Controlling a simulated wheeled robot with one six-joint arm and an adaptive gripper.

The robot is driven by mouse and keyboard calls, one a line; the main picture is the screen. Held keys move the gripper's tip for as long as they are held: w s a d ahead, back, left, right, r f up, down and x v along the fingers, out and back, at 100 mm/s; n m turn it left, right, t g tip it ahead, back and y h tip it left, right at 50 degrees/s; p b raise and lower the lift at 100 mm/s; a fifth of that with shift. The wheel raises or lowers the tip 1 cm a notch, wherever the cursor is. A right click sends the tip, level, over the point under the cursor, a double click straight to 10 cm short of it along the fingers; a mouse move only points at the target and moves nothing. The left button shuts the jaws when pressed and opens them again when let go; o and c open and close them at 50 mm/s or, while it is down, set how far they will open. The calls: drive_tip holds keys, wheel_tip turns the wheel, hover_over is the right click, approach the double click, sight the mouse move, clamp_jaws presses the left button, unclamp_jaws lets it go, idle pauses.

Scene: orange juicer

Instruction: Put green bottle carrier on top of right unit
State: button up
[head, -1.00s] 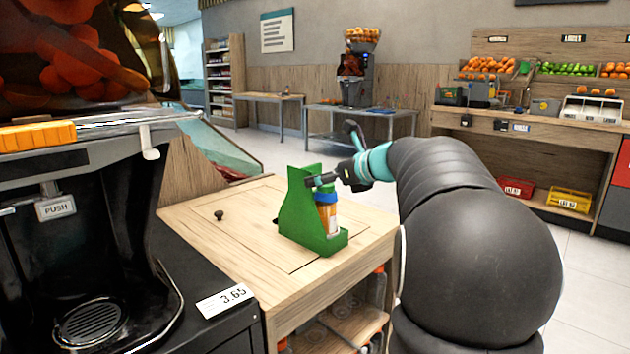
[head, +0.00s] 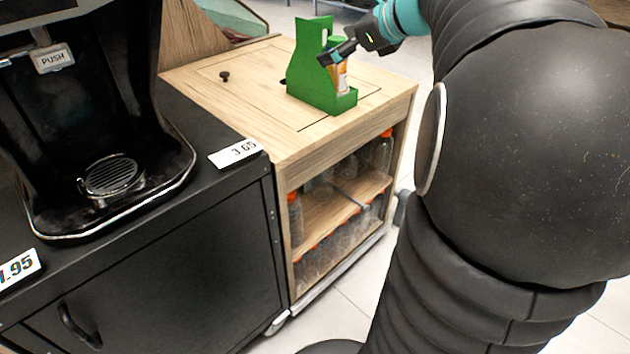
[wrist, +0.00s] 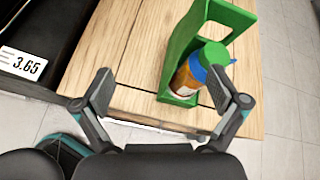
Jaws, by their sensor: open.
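The green bottle carrier (head: 309,87) stands upright on the wooden top of a unit (head: 235,98), right of the black juicer counter. It has a tall back with a handle hole and holds a bottle with orange contents (head: 341,77). The carrier also shows in the wrist view (wrist: 183,54), where the bottle's blue neck band and green cap are visible. My gripper (head: 338,54) is at the carrier's upper right in the head view. In the wrist view the fingers of my gripper (wrist: 161,88) are spread wide, with nothing held between them; the right finger overlaps the bottle.
The black juicer (head: 85,120) stands on a black cabinet (head: 170,270) at left. A small dark knob (head: 224,76) sits on the wooden top. Several bottles fill the shelves below.

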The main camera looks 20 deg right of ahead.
drive_tip(key=s+a+f+n+g+h, duration=0.1)
drive_tip(key=s+a+f+n+g, duration=0.1)
drive_tip(key=s+a+f+n, duration=0.45)
drive_tip(key=s+a+f+n+g+h, duration=0.15)
drive_tip(key=s+a+f+n, duration=0.25)
drive_tip(key=s+a+n, duration=0.4)
drive_tip(key=s+a+f+n+g+h, duration=0.1)
drive_tip(key=s+a+f+n+h, duration=0.1)
drive_tip(key=s+f+n, duration=0.6)
drive_tip(key=s+n, duration=0.2)
drive_tip(key=n, duration=0.3)
drive_tip(key=shift+s+f+g, duration=0.15)
drive_tip(key=shift+s+g, duration=0.1)
drive_tip(key=shift+g, duration=0.1)
